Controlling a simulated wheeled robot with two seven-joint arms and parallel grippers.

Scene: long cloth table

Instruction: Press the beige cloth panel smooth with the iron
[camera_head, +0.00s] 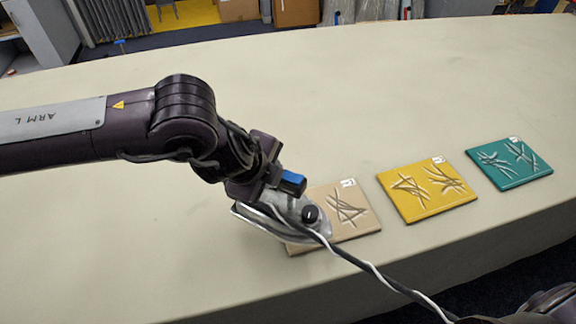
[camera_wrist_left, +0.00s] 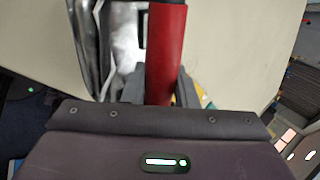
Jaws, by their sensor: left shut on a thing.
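The beige cloth panel (camera_head: 362,219) lies flat on the table, with raised creases on its right half. Its left part is hidden under the silver iron (camera_head: 290,212), which sits over that side; I cannot tell how firmly it touches. My left gripper (camera_head: 268,194) is shut on the iron's handle. In the left wrist view, the fingers (camera_wrist_left: 160,88) close around a red handle (camera_wrist_left: 166,45), with the iron's silver body (camera_wrist_left: 122,45) beside it. My right gripper is not in view.
A yellow panel (camera_head: 427,205) and a teal panel (camera_head: 500,178), both creased, lie to the right on the long table (camera_head: 330,90). The iron's cord (camera_head: 362,263) runs toward the bottom right, over the front edge. The table behind the panels is clear.

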